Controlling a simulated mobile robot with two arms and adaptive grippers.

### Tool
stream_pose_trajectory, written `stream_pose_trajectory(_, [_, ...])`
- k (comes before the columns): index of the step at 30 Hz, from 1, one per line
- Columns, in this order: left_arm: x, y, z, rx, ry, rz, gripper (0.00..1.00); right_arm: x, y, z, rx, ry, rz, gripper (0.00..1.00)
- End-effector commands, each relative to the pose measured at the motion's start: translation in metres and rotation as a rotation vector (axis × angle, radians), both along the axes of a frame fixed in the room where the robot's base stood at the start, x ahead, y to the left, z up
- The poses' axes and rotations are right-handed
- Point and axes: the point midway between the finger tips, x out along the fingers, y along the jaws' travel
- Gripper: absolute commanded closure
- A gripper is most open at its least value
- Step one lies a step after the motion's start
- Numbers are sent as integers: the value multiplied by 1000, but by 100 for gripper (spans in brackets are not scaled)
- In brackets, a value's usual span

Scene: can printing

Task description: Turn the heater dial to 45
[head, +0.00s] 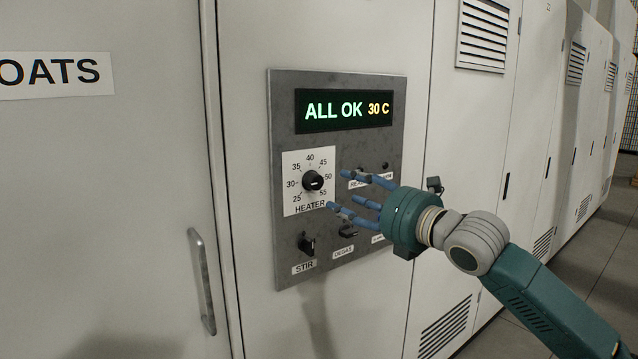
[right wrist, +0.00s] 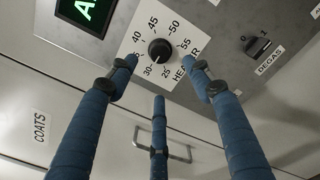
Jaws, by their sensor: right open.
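The heater dial (head: 313,181) is a round black knob on a white scale plate (head: 293,161) marked 25 to 55. In the right wrist view the dial (right wrist: 160,50) has its white mark toward 30. The display (head: 343,110) reads ALL OK and 30 C. My right gripper (head: 341,192) is open, its blue fingers pointing at the panel just right of the dial. In the right wrist view its fingertips (right wrist: 165,74) are spread around and below the dial. I see no contact with it. My left gripper is not in view.
Below the dial are the STIR knob (head: 307,244) and the DEGAS switch (head: 348,231), the latter close to my fingers. A door handle (head: 202,281) sticks out at lower left. The grey panel (head: 290,85) is on a white cabinet.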

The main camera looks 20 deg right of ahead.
Motion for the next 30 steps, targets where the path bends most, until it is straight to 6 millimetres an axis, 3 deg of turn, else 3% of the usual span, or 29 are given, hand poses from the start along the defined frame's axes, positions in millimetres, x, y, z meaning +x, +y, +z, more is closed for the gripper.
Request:
stream_pose_trajectory(5, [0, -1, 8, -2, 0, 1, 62, 14, 9, 6, -13, -8, 6, 50])
stream_pose_trajectory(18, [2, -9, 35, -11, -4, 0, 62, 87, 34, 6, -12, -8, 4, 50])
stream_pose_trajectory(30, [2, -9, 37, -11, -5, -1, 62, 98, 38, 3, -15, -9, 4, 50])
